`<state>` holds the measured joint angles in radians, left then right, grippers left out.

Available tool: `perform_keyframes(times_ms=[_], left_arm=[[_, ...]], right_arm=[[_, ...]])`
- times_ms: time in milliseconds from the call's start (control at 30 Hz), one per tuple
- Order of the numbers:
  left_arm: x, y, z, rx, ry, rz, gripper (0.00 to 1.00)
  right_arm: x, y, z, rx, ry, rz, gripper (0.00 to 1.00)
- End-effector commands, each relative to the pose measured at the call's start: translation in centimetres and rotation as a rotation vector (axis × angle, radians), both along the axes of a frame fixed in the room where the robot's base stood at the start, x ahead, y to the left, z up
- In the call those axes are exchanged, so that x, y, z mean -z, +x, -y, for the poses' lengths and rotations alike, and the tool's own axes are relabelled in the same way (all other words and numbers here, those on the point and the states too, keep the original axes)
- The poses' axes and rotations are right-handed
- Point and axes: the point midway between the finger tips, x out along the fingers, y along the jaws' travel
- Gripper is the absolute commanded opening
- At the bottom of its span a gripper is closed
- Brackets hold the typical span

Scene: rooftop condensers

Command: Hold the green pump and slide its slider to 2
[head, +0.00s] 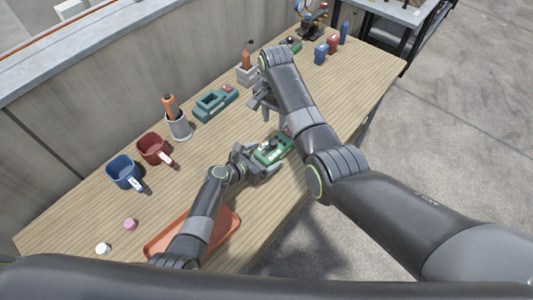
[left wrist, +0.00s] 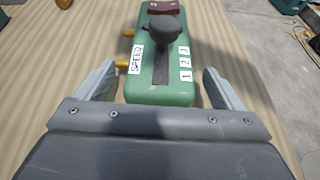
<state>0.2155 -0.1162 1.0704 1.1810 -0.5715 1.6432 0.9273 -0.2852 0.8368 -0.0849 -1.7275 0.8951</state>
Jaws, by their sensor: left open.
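The green pump (head: 271,151) lies on the wooden table near its front edge. In the left wrist view the pump (left wrist: 160,92) has a SPEED label and number labels beside a dark slot. Its slider, a dark round knob (left wrist: 163,36), stands toward the far end of the slot; its exact number is hard to tell. My left gripper (head: 258,165) is open, its fingers on either side of the pump's near end, with visible gaps in the left wrist view (left wrist: 160,86). My right gripper (head: 266,108) is above and behind the pump; its opening is unclear.
A teal device (head: 208,106) stands further back. An orange tray (head: 226,226) lies under my left arm. Blue and red bottles stand far right.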

Motion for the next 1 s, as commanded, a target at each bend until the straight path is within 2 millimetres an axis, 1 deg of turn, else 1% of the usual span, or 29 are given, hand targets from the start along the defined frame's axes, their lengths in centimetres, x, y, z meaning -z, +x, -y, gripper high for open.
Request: perform_keyframes(times_ms=[200, 600, 1000], left_arm=[[0.5, 1.0, 0.85, 0.0, 0.001, 0.0, 0.89], [0.66, 1.18, 1.03, -0.001, 0.001, -0.001, 0.89], [0.66, 1.16, 1.02, -0.001, 0.001, -0.001, 0.37]], right_arm=[[0.0, -0.01, 0.0, 0.0, 0.0, 0.0, 0.36], [0.0, 0.0, -0.01, 0.0, 0.0, 0.0, 0.36], [0.0, 0.0, 0.0, 0.0, 0.0, 0.0, 0.36]])
